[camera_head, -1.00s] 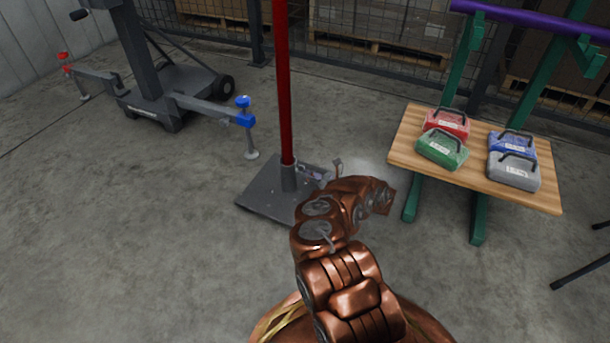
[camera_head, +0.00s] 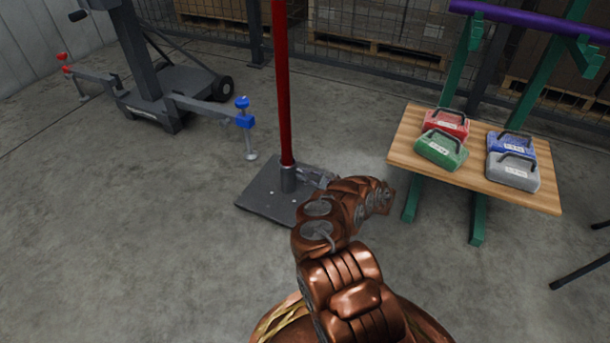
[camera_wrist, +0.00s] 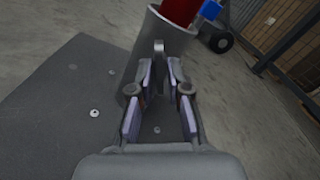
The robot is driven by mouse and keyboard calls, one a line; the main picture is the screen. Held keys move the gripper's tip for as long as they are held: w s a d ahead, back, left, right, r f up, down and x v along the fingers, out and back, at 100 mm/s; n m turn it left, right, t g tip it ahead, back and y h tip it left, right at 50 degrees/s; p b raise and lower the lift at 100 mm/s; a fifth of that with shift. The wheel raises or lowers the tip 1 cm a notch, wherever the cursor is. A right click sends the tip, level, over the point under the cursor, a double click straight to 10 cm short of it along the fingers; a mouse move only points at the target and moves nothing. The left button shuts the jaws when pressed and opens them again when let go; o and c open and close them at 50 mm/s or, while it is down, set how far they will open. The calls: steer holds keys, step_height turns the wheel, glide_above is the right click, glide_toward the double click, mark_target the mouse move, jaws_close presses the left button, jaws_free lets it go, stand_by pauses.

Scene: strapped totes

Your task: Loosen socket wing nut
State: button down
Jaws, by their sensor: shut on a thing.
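A grey tubular socket (camera_head: 288,178) stands on a dark base plate (camera_head: 258,206) and holds the foot of an upright red pole (camera_head: 283,85). In the wrist view, the socket (camera_wrist: 143,62) shows with the pole's lower end (camera_wrist: 180,10) in it. The grey wing nut (camera_wrist: 159,48) sits on the near side of the socket. My gripper (camera_wrist: 161,72) is shut on the wing nut, with one finger on each side. In the head view, my gripper (camera_head: 316,178) is beside the socket at its right, partly hidden by my wrist.
A wooden table (camera_head: 405,150) with red, green, blue and grey weights stands at the right on green legs. A dark wheeled stand (camera_head: 165,95) with blue-tipped and red-tipped arms is at the back left. Open concrete floor lies left of the plate.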

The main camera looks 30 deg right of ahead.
steer(key=shift+n, duration=0.3)
steer(key=c, duration=1.3)
jaws_free()
steer(key=shift+r, duration=0.1)
steer(key=shift+r, duration=4.95)
